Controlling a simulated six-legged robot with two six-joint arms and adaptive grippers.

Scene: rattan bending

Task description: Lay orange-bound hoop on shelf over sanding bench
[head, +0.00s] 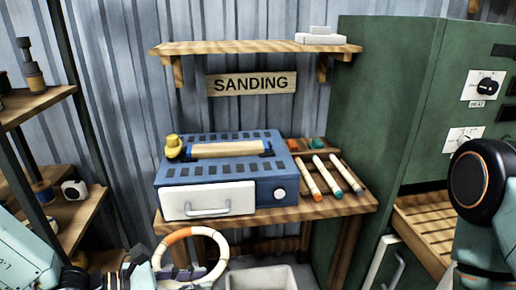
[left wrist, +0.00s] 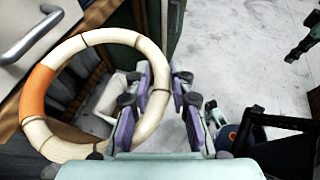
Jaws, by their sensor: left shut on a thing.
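The hoop (head: 222,247) is a cream ring with an orange-bound section, at the bottom left in the head view, in front of the sanding bench (head: 345,203). It also shows large in the left wrist view (left wrist: 92,38), its orange part at the left. My left gripper (left wrist: 163,100) is shut on the hoop's cream side, across from the orange binding. In the head view the left gripper (head: 160,275) is partly cut off. The wooden shelf (head: 230,47) is on the wall above the SANDING sign (head: 251,83). My right gripper is out of view.
A white stacked object (head: 320,37) sits on the shelf's right end; its left and middle are bare. A blue sander (head: 220,180) and several coloured-tip sticks (head: 323,176) are on the bench. A green cabinet (head: 385,100) stands right, a side rack (head: 35,105) left.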

